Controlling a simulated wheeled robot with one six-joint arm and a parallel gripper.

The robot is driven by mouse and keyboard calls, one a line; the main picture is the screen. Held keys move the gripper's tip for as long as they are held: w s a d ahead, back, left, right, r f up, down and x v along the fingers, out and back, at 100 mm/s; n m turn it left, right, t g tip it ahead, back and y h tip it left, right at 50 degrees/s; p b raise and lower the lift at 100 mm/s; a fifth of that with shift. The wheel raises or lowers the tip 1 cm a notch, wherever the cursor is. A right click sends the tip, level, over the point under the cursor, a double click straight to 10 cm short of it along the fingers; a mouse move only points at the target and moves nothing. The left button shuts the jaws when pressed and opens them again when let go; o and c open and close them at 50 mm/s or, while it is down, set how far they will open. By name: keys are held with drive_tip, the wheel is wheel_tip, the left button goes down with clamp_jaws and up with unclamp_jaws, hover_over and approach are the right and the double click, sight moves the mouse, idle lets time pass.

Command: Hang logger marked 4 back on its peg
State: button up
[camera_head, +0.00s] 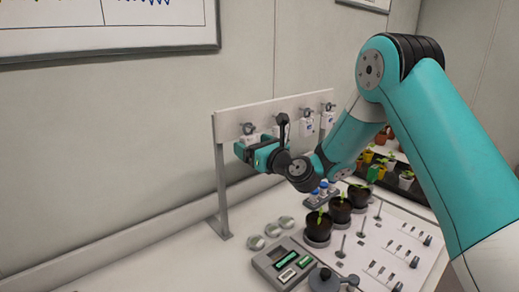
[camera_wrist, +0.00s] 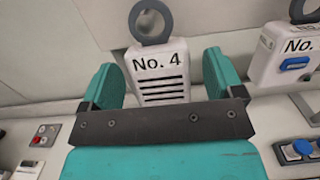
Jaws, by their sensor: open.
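The logger marked 4 (camera_wrist: 158,68) is a white block with a dark grey ring on top and black slots below its "No. 4" label. In the wrist view it stands upright between the two teal fingers of my gripper (camera_wrist: 162,82), with a gap visible on each side. My gripper is open around it. In the head view my gripper (camera_head: 256,154) is at the left end of the peg board (camera_head: 225,130) and hides most of the logger there. A ring (camera_head: 247,128) shows at the leftmost peg position. I cannot tell whether the ring sits fully on its peg.
Another white logger (camera_wrist: 285,52) with a blue part is close on the right. Further loggers (camera_head: 307,126) hang along the board. Below are round grey lids (camera_head: 272,230), a tray with green displays (camera_head: 283,262), potted seedlings (camera_head: 318,227) and upright metal pins (camera_head: 341,243).

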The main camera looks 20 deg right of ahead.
drive_tip(key=b+v, duration=1.1)
drive_tip(key=v, duration=0.5)
drive_tip(key=s+a+f+n+g+y, duration=0.25)
drive_tip(key=s+a+n+g, duration=0.35)
drive_tip(key=n, duration=0.4)
drive_tip(key=s+a+f+n+g+y, duration=0.1)
drive_tip(key=s+a+n+g+y, duration=0.3)
drive_tip(key=a+n, duration=0.4)
drive_tip(key=s+d+f+n+g+h, duration=0.2)
drive_tip(key=s+n+g+h, duration=0.1)
drive_tip(key=s+n, duration=0.5)
drive_tip(key=s+d+f+n+g+h, duration=0.2)
drive_tip(key=s+n+g+h, duration=0.2)
drive_tip(key=n, duration=0.8)
drive_tip(key=s+h, duration=0.2)
drive_tip(key=s, duration=0.2)
drive_tip(key=shift+f+n, duration=0.35)
drive_tip(key=shift+n, duration=0.05)
drive_tip(key=shift+a, duration=0.1)
idle(1.7)
